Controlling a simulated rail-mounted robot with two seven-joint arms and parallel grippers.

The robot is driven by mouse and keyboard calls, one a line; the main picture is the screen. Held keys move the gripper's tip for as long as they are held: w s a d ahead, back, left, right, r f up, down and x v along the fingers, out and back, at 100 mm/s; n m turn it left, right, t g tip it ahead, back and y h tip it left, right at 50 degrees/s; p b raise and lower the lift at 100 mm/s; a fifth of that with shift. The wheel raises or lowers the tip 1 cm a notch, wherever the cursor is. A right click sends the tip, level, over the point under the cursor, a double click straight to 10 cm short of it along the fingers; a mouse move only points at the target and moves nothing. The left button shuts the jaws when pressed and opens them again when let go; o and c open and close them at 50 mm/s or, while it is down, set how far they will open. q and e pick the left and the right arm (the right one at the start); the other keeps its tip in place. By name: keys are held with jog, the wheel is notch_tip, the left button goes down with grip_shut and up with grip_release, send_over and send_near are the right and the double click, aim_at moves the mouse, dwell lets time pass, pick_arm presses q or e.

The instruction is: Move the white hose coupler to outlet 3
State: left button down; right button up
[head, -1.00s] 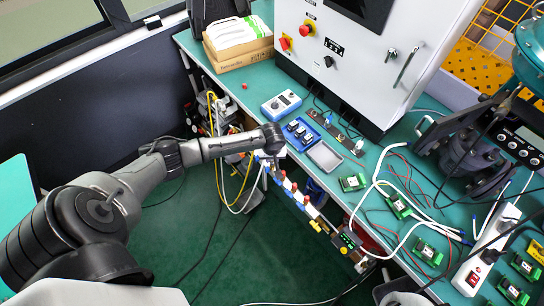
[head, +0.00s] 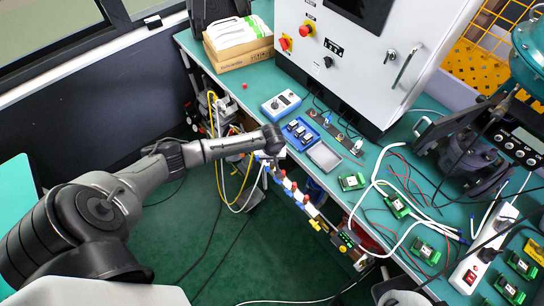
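A manifold (head: 297,193) with several red and blue valve knobs runs along the front edge of the bench. A thin white hose (head: 252,190) hangs in a loop from near its upper left end. My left gripper (head: 268,160) is at that end, pointing down beside the manifold. It is small and dark here, and its fingers cannot be made out. The white hose coupler cannot be picked out; the gripper and wrist may hide it. Outlet numbers are not readable. My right gripper is not in view.
Yellow and black cables hang below. The floor in front is open.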

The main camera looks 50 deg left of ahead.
pick_arm(q)
jog(key=shift+f, duration=0.4)
jog(key=c, duration=0.9)
grip_release()
jog(key=shift+c, duration=0.2)
jog(key=shift+r, duration=0.1)
notch_tip(320, 180, up, 14)
jog(key=d+p, duration=0.1)
jog(key=p, duration=0.2)
jog(key=shift+s+d+f, duration=0.15)
jog(key=shift+s+f, duration=0.05)
jog(key=shift+s, duration=0.25)
